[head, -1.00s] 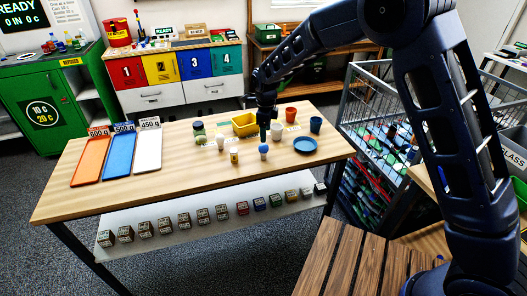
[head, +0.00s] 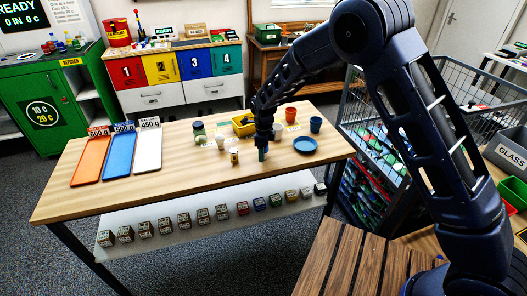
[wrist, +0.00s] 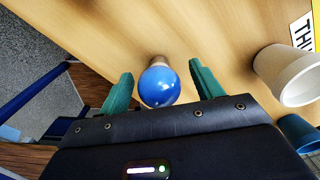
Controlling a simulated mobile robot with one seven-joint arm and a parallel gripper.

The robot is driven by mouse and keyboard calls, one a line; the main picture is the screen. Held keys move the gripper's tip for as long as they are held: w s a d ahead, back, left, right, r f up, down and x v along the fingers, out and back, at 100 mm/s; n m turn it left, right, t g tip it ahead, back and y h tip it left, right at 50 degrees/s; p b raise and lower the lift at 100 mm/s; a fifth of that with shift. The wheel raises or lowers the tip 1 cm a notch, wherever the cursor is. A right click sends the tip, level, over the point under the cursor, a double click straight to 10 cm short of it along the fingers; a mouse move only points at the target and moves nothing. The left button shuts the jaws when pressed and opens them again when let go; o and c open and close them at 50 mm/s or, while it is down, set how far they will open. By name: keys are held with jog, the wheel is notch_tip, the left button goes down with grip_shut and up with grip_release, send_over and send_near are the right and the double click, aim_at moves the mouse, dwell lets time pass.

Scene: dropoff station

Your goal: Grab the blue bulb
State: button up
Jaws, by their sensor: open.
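The blue bulb (wrist: 160,87) has a round blue globe and a pale base, and stands on the wooden table (head: 180,177). In the wrist view it lies between the two green fingertips of my gripper (wrist: 160,90), with a gap on each side. My gripper (head: 263,148) is open and empty, low over the table. In the head view the gripper mostly hides the bulb.
A white cup (wrist: 289,74) stands right of the gripper in the wrist view. In the head view a blue plate (head: 305,145) lies to the right.

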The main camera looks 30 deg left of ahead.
jog(key=shift+f, duration=0.65)
jog(key=shift+c, duration=0.3)
jog(key=c, duration=0.8)
jog(key=shift+r, duration=0.1)
